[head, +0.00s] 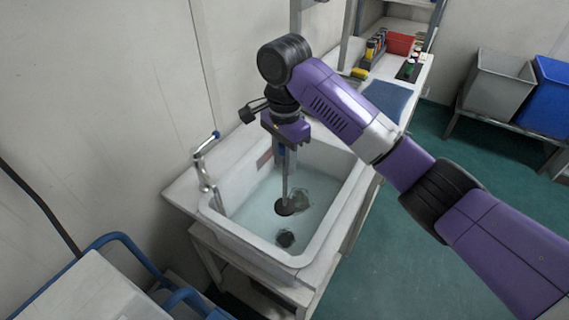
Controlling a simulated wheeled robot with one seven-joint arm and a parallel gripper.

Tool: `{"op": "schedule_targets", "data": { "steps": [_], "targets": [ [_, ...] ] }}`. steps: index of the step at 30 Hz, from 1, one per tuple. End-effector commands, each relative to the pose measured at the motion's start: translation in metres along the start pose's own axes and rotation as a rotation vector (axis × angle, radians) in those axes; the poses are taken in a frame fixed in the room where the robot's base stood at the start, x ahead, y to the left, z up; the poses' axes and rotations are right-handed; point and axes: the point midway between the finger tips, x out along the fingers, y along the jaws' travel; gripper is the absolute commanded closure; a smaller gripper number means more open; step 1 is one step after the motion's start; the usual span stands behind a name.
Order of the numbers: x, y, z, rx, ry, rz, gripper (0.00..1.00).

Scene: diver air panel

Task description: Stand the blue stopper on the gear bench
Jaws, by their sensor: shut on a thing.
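The stopper shows a small blue part (281,150) at its top, a long grey rod, and a dark round foot at the lower end. My gripper (284,143) is shut on its top and holds it upright over the sink (226,226). The foot is over or in the water; I cannot tell whether it touches the bottom. The fingertips are small and partly hidden by the wrist. A pale bench (422,78) with a blue mat (389,98) runs behind the sink at the upper right; it appears to be the gear bench.
A bent metal tap (205,165) stands at the sink's left rim. Dark round patches show in the water. Yellow items, a red bin (400,43) and small things stand on the far bench. Grey (497,82) and blue bins (549,97) stand right. Green floor is open between.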

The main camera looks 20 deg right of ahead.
Motion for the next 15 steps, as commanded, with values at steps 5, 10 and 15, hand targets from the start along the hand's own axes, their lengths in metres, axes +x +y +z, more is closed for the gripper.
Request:
{"op": "schedule_targets", "data": {
  "steps": [5,10,15],
  "targets": [
    [-0.020,0.000,0.000,0.000,-0.001,-0.001,1.00],
    [-0.034,0.000,0.000,0.000,0.001,-0.002,1.00],
    [-0.050,0.000,0.000,0.000,0.001,-0.002,1.00]
  ]
}}
